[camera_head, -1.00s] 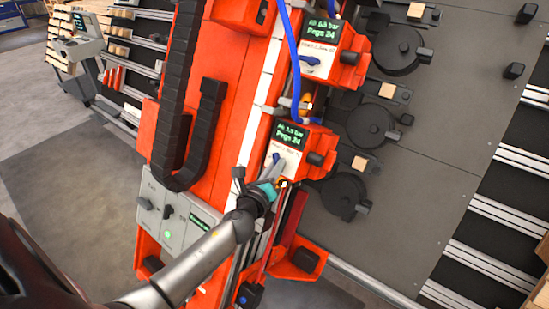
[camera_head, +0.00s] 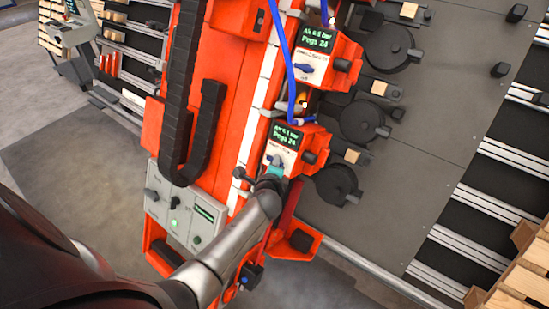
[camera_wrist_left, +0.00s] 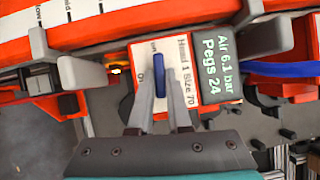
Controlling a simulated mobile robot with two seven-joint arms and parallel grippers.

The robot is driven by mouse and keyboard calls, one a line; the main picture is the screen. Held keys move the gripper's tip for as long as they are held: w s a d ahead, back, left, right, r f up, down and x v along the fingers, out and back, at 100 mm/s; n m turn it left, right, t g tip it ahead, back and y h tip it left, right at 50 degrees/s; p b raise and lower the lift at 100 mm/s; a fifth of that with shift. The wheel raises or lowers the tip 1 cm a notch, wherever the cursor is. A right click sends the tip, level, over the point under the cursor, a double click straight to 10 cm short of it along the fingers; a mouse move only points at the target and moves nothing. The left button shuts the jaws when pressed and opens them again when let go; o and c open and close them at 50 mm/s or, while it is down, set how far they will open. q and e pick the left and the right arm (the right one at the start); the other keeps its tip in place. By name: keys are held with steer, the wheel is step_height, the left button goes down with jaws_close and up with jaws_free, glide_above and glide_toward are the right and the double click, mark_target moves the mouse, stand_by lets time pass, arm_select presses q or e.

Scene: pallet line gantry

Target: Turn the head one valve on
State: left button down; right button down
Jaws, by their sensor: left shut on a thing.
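The head one unit (camera_head: 311,158) is the lower orange box in the head view. The wrist view shows its white label (camera_wrist_left: 183,75), reading Head 1 Size 70, and its screen (camera_wrist_left: 215,75), reading Air 6.1 bar and Pegs 24. Its blue valve handle (camera_wrist_left: 159,75) stands between the two grey fingers of my left gripper (camera_wrist_left: 157,88), which is shut on it. In the wrist view the handle lies lengthwise between the fingers. In the head view my left gripper (camera_head: 274,172) covers the lower part of the label. My right gripper is out of view.
A second orange unit (camera_head: 341,64) with a blue handle (camera_head: 304,68) is above. A blue hose (camera_head: 283,50) runs down beside the units. Black round discs (camera_head: 388,47) are to the right. A grey control panel (camera_head: 181,212) with knobs is at lower left.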

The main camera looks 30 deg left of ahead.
arm_select(q)
steer(key=shift+r+n+g+p, duration=0.1)
steer(key=shift+n+g+p, duration=0.2)
steer(key=shift+n+p, duration=0.25)
steer(key=c, duration=0.9)
jaws_free()
steer(key=shift+o, duration=0.2)
steer(key=p+v, duration=0.2)
steer(key=v, duration=1.3)
steer(key=shift+s, duration=0.1)
